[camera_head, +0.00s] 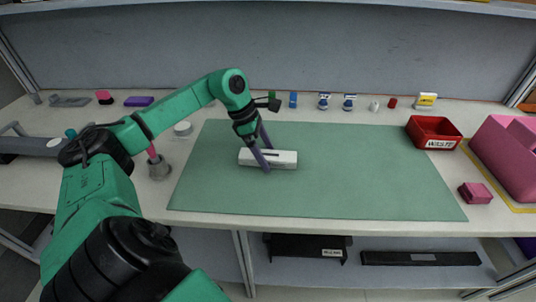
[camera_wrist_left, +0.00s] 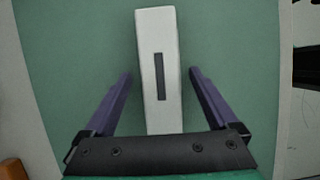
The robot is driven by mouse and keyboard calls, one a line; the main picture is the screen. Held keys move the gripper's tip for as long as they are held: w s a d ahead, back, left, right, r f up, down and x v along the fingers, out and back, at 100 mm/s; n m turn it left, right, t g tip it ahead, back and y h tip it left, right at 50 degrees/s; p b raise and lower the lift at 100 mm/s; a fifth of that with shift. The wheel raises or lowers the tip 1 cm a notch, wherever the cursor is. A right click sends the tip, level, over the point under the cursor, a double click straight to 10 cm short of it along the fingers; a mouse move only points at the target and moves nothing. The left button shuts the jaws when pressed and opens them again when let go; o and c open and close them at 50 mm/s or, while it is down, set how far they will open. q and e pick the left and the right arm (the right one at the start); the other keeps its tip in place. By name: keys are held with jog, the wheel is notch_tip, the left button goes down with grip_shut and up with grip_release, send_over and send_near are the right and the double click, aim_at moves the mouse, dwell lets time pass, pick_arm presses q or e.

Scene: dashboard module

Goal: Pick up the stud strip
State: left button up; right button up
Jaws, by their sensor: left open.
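A long white block (camera_head: 287,163) lies on the green mat (camera_head: 350,175), left of the mat's middle. It has a narrow dark strip or slot (camera_wrist_left: 160,76) along its top; I cannot tell whether the block or this dark part is the stud strip. My left gripper (camera_head: 268,159) is over the block with its purple fingers pointing down. In the left wrist view the white block (camera_wrist_left: 149,28) runs between the two open fingers, with a gap of green on each side. The fingers do not appear to touch it. My right gripper is not in view.
A red bin marked WASTE (camera_head: 433,133) stands at the mat's upper right. A small pink block (camera_head: 475,193) and a large pink thing (camera_head: 508,155) are at the right. Several small items line the back. A grey holder (camera_head: 159,170) is left. The mat's right half is clear.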

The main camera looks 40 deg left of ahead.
pick_arm(q)
grip_shut()
jog(key=shift+r, duration=0.2)
